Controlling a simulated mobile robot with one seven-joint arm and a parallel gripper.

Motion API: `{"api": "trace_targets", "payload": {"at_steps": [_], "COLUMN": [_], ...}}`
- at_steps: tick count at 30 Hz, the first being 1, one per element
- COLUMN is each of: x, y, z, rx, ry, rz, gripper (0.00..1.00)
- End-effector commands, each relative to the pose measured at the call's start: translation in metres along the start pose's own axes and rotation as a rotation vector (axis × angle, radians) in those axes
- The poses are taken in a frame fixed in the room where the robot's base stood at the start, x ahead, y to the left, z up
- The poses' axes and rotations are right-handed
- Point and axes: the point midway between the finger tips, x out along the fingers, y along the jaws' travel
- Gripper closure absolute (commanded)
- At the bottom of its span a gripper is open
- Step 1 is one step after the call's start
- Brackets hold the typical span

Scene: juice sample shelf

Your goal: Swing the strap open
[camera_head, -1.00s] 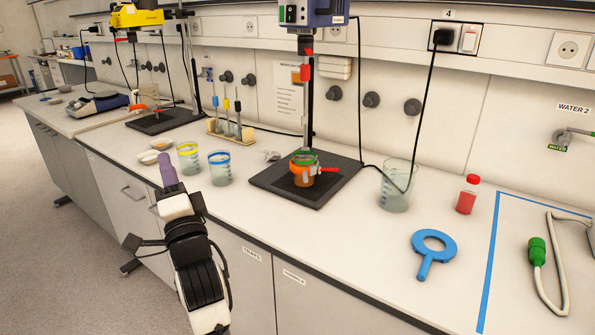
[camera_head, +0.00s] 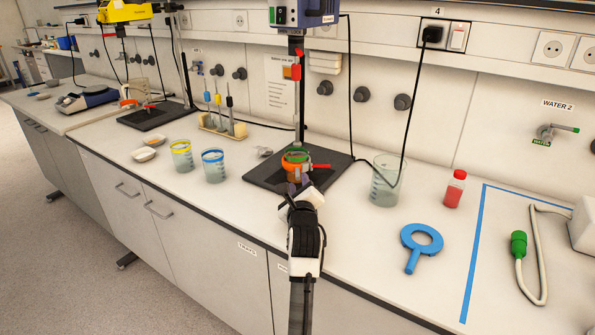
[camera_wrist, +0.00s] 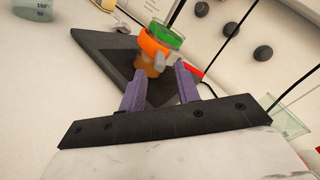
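The orange strap (camera_head: 291,168) is wrapped around a jar (camera_head: 298,180) on the black stand base (camera_head: 262,180). A green ring (camera_head: 297,154) sits at the top, and a red lever (camera_head: 320,166) sticks out to the right. In the wrist view the strap (camera_wrist: 153,47) has a grey tab (camera_wrist: 159,65) facing me, with the green ring (camera_wrist: 166,34) above. My gripper (camera_head: 299,190) is in front of the jar. In the wrist view its purple fingers (camera_wrist: 161,84) are apart and empty, short of the strap. Whether the strap is fastened I cannot tell.
A beaker (camera_head: 385,187) and red bottle (camera_head: 454,190) stand to the right, with a blue ring tool (camera_head: 421,243) on the bench. Yellow-rimmed (camera_head: 182,160) and blue-rimmed beakers (camera_head: 214,170) stand to the left. A vertical rod (camera_head: 300,100) rises behind the jar.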

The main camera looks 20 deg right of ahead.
Motion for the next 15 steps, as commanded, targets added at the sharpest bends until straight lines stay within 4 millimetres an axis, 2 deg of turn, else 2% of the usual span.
{"api": "trace_targets", "payload": {"at_steps": [1, 6, 15], "x": [0.011, 0.037, 0.057], "y": [-0.002, -0.002, 0.000], "z": [0.002, 0.002, 0.001], "rx": [-0.001, -0.001, -0.002], "ry": [0.001, 0.001, -0.001], "rz": [0.002, 0.000, 0.000], "gripper": [0.68, 0.68, 0.68]}}
